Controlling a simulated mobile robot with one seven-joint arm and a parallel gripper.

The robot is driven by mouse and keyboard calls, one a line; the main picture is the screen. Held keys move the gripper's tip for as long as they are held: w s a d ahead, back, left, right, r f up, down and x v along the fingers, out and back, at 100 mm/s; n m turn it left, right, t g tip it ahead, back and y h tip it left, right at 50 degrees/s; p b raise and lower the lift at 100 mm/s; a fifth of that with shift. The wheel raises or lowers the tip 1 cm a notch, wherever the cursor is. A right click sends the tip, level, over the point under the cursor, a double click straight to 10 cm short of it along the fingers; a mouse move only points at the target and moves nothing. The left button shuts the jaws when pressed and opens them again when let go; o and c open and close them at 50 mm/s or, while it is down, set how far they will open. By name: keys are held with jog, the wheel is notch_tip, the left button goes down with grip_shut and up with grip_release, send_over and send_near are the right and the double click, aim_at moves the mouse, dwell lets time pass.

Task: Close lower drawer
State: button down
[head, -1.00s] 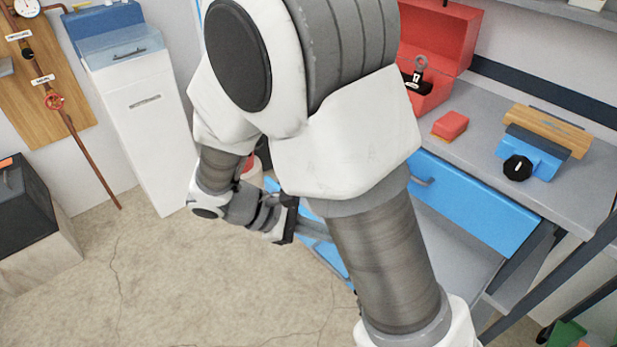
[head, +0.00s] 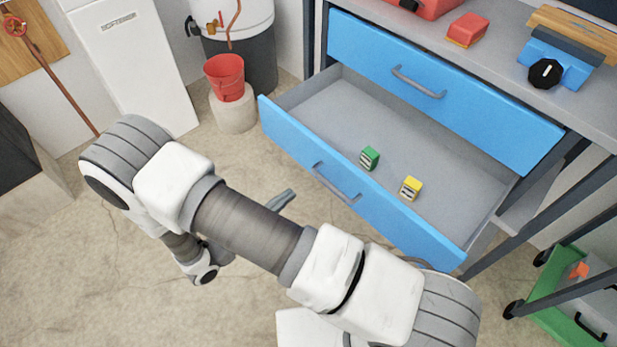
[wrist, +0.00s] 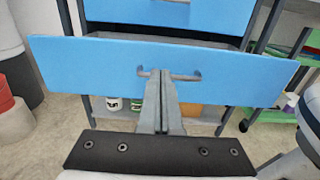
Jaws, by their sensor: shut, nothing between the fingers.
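The lower drawer (head: 385,215) is blue-fronted and pulled well out of the bench in the head view. Inside its grey tray lie a green block (head: 369,158) and a yellow block (head: 411,188). Its grey bar handle (head: 336,184) is on the front face. My gripper (head: 288,197) is in front of the drawer, left of the handle in the head view. In the wrist view the closed fingers (wrist: 160,78) point at the lower drawer front (wrist: 90,65) and overlap the middle of its handle (wrist: 185,77). I cannot tell whether they touch it.
The upper blue drawer (head: 435,85) is shut above. A red bucket (head: 227,78) stands on a pale block to the left of the drawer. A green cart (head: 560,325) is at the lower right. The floor in front is clear.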

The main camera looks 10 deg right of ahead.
aim_at(335, 159)
jog(key=b+x, duration=0.2)
jog(key=x, duration=1.1)
jog(key=shift+b, duration=0.4)
jog(key=shift+w+d, duration=0.1)
jog(key=shift+d, duration=0.15)
jog(key=x, duration=3)
jog(key=shift+r, duration=0.15)
jog(key=shift+a, duration=0.1)
